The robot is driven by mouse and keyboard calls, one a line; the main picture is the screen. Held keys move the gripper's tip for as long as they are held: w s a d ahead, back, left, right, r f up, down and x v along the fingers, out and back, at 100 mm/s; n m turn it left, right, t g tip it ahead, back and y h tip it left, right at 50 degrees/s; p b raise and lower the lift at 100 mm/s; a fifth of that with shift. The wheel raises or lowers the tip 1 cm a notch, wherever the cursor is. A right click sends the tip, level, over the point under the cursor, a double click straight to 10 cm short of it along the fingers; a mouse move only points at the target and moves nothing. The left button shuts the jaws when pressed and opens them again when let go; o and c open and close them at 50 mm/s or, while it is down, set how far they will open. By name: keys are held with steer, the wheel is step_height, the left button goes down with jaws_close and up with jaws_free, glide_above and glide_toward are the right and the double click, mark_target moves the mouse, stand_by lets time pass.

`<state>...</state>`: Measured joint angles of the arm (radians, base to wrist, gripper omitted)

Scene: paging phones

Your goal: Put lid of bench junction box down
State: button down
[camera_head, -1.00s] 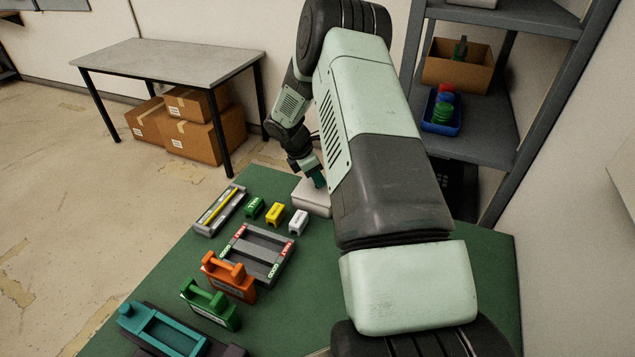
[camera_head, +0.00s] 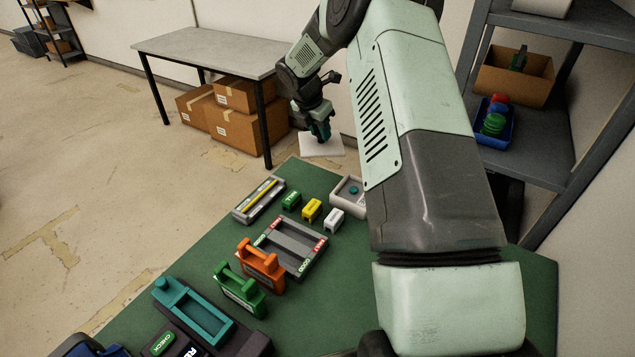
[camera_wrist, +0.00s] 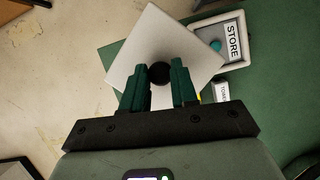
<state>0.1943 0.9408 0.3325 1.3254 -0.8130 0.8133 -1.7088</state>
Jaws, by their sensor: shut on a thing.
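My gripper (camera_head: 320,136) is shut on the dark round knob of the square white lid (camera_head: 322,148) and holds it in the air by the far edge of the green bench. In the wrist view, the fingers (camera_wrist: 161,82) are on either side of the knob, and the lid (camera_wrist: 146,38) hangs partly over the bench corner. The white junction box (camera_head: 340,196) stands open on the bench, partly hidden by my arm. A teal round thing (camera_head: 354,189) shows inside it. In the wrist view, the box (camera_wrist: 238,62) bears a STORE label, and the lid covers one side of it.
Beside the box stand small green (camera_head: 291,201), yellow (camera_head: 312,210) and white (camera_head: 334,219) blocks. A grey tray (camera_head: 290,248), orange (camera_head: 261,262) and green (camera_head: 238,287) handled pieces and a teal frame (camera_head: 197,318) lie nearer. A grey shelf (camera_head: 530,145) stands right.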

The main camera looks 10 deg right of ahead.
mark_target(312, 141)
steer(key=shift+w+a+f+n, duration=0.4)
steer(key=shift+w+a+n, duration=0.3)
steer(key=shift+a, duration=0.15)
step_height(312, 141, down, 4)
steer(key=shift+f, duration=2.45)
steer(key=shift+f, duration=0.1)
steer(key=shift+f, duration=0.35)
steer(key=shift+f, duration=0.15)
steer(key=c, duration=0.9)
jaws_free()
steer(key=shift+o, duration=0.2)
